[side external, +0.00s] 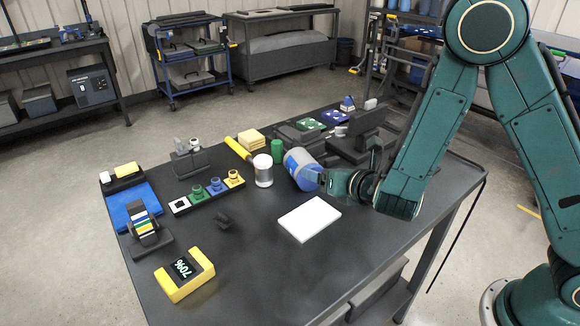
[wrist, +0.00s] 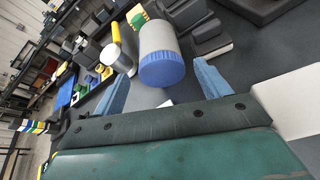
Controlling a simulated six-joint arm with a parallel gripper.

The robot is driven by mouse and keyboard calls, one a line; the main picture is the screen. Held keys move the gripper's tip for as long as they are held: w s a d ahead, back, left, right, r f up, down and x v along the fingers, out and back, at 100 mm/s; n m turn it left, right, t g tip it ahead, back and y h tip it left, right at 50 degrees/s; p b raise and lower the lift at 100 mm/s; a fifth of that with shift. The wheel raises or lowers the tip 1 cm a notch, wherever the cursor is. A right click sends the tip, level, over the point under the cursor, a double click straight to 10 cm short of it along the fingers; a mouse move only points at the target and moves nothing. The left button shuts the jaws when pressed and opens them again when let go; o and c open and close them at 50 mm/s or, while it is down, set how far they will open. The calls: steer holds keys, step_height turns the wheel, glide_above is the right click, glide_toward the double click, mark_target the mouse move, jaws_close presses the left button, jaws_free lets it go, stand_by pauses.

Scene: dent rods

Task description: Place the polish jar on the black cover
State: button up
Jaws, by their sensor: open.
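A large grey-and-blue cylinder (side external: 302,168), which looks like the polish jar, is beside my gripper (side external: 327,180) in the side view and appears tilted or lying. In the wrist view this jar (wrist: 160,50) has its blue end towards me, just beyond and between my fingers (wrist: 162,78). My gripper is open, with its two blue fingers apart and nothing clearly held. Contact between fingers and jar cannot be told. Dark flat-topped pieces (side external: 356,146) stand behind my gripper; which one is the black cover I cannot tell.
A white slab (side external: 309,219) lies in front. A yellow display (side external: 185,272) sits at the front left. The front middle of the table is clear.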

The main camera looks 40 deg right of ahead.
mark_target(295, 160)
steer(key=shift+a, duration=0.1)
steer(key=shift+w+f, duration=0.1)
steer(key=shift+x, duration=0.75)
steer(key=shift+x, duration=2.95)
steer(key=c, duration=1.2)
